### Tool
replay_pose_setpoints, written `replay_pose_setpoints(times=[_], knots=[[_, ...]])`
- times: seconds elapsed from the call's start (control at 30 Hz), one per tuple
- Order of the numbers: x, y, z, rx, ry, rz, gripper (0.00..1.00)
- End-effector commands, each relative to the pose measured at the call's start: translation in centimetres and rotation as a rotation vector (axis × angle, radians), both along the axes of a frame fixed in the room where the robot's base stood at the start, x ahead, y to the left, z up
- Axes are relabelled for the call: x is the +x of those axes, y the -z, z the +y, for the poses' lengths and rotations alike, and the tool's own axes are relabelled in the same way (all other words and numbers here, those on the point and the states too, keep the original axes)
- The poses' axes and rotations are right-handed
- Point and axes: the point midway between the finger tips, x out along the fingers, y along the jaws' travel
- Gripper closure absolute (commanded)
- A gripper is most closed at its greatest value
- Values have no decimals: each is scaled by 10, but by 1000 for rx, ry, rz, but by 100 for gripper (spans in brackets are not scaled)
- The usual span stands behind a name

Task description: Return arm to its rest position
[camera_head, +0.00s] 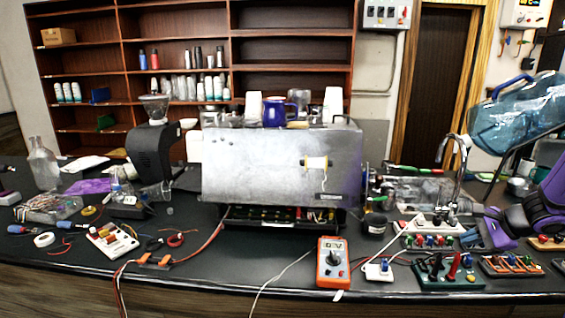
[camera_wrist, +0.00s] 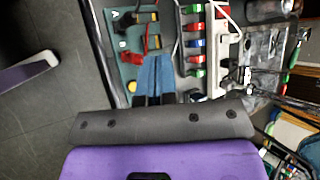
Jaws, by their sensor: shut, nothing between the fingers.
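My gripper (camera_head: 470,241) is at the right of the head view, low over the counter among the switch boards. My purple arm reaches in from the right edge. In the wrist view, the gripper's blue fingers (camera_wrist: 154,68) are together, with nothing seen between them. They point towards the boards with coloured switches. Whether the fingertips touch a board cannot be told.
A green board (camera_head: 450,279) and a coloured-terminal board (camera_head: 510,266) lie near my gripper. A steel brewer (camera_head: 270,170) and an orange multimeter (camera_head: 333,264) are further left.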

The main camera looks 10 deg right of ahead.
Motion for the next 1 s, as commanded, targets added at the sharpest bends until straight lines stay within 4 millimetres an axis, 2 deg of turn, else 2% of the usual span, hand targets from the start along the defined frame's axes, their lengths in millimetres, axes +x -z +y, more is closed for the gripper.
replay_pose_setpoints(times=[0.03, 0.2, 0.47, 0.7, 1.0], knots=[[4, -17, 18, -41, -70, -7, 100], [2, -62, 73, -171, -294, -13, 100], [-21, -120, 149, -377, -609, -30, 100], [-61, -164, 206, -581, -866, -57, 100], [-124, -205, 250, -851, -1129, -114, 100]])
